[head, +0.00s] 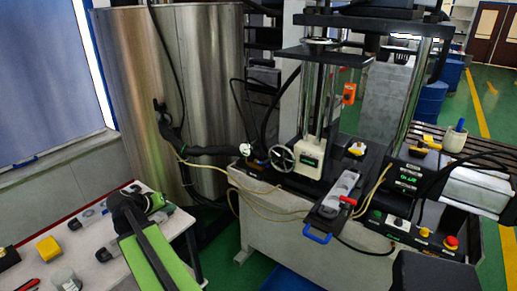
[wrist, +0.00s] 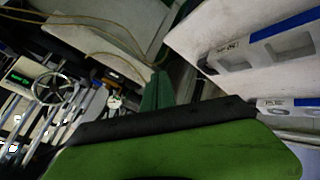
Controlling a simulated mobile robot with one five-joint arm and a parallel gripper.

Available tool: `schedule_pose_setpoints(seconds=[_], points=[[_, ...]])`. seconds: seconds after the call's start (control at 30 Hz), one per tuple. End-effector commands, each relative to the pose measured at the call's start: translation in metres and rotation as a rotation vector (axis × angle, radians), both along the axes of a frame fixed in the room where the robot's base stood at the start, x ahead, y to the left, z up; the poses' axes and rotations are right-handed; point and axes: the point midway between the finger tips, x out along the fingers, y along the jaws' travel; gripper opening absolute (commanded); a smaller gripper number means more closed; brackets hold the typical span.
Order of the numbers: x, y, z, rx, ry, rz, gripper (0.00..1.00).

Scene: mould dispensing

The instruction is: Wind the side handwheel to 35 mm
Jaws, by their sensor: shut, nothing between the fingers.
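The side handwheel (head: 281,157) is a spoked metal wheel on the front left of the machine. Beside it on the right is a pale box with a small green-lit display (head: 311,149), too small to read. In the wrist view the handwheel (wrist: 48,88) is at the left, with the lit display (wrist: 19,79) next to it. My gripper (head: 157,201) is over the white table at the lower left of the head view, well apart from the handwheel. It is shut and empty. Its fingertips show only poorly.
A white table (head: 77,245) with a yellow block (head: 48,248) and grey moulds is at the lower left. Hoses and yellow cables (head: 215,167) run in front of the machine. A grey tray with a blue handle (head: 317,233) juts forward to the handwheel's right.

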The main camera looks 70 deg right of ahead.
Motion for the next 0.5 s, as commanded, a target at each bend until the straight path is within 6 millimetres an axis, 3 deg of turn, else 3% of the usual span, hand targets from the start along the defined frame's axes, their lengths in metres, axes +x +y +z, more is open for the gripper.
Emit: schedule_pose_setpoints(seconds=[0.03, 0.1, 0.2, 0.33, 0.5], points=[[-0.03, -0.06, 0.026, -0.107, -0.018, -0.102, 0.0], [-0.072, -0.124, 0.055, -0.256, -0.039, -0.209, 0.0], [-0.125, -0.187, 0.093, -0.425, -0.05, -0.313, 0.0], [-0.167, -0.226, 0.121, -0.548, -0.054, -0.373, 0.0], [-0.177, -0.235, 0.128, -0.584, -0.054, -0.384, 0.0]])
